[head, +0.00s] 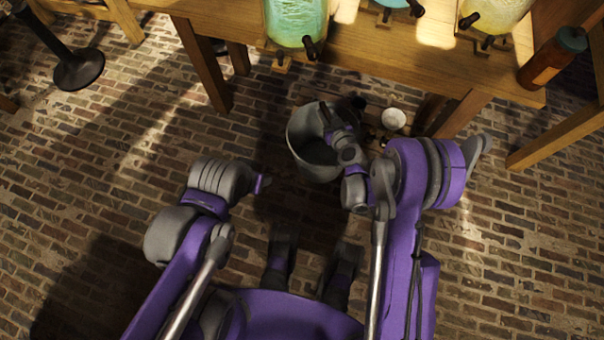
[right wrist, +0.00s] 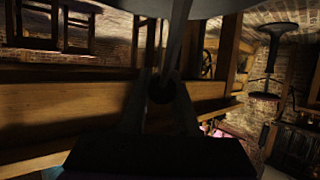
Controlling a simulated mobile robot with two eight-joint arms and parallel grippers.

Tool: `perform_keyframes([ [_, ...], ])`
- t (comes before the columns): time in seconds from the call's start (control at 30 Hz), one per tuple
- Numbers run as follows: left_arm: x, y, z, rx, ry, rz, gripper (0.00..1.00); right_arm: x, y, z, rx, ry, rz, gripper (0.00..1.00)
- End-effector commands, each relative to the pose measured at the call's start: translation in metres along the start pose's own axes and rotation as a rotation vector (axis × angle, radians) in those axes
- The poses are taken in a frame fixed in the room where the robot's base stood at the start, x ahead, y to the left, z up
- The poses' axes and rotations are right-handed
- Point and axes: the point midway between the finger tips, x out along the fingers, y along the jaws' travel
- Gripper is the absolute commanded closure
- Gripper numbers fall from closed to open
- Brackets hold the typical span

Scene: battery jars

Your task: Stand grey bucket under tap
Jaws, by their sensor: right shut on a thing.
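The grey bucket (head: 303,135) is in front of the table, below its front edge, with its opening facing up toward the head camera. My right gripper (head: 338,125) is shut on the bucket at its right side. Whether the bucket touches the floor cannot be told. A jar of green liquid (head: 295,18) stands on the table with a dark tap (head: 311,47) at its front. A jar of yellow liquid (head: 490,12) has a similar tap (head: 488,42). My left gripper (head: 263,184) is apart from the bucket; its fingers are not clear. The right wrist view is dark around the fingers (right wrist: 160,92).
The wooden table (head: 390,62) spans the back, with legs on both sides. A brown bottle (head: 553,58) stands at its right end. A small white round thing (head: 394,119) is low under the table. A dark post base (head: 79,70) stands far left.

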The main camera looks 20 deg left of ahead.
Motion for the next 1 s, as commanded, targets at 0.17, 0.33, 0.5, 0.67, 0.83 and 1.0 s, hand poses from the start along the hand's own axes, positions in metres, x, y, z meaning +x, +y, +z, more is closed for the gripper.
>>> perform_keyframes([
  [0.17, -0.004, 0.0, -0.001, 0.0, 0.001, 0.0, 0.5, 0.023, -0.044, 0.02, -0.039, 0.001, -0.093, 1.0],
  [0.33, -0.006, 0.0, -0.002, 0.0, 0.002, 0.0, 0.5, 0.033, -0.067, 0.032, -0.059, 0.001, -0.141, 1.0],
  [0.5, -0.002, 0.0, -0.001, 0.0, 0.001, 0.0, 0.5, 0.04, -0.075, 0.047, -0.067, 0.0, -0.158, 1.0],
  [0.67, 0.006, 0.0, 0.002, 0.0, -0.002, 0.0, 0.5, 0.051, -0.075, 0.073, -0.067, -0.001, -0.158, 1.0],
  [0.83, 0.011, 0.0, 0.003, 0.0, -0.003, 0.0, 0.5, 0.059, -0.075, 0.091, -0.066, 0.0, -0.158, 1.0],
  [1.0, 0.012, 0.0, 0.003, 0.0, -0.004, 0.0, 0.5, 0.061, -0.075, 0.098, -0.066, 0.0, -0.158, 1.0],
])
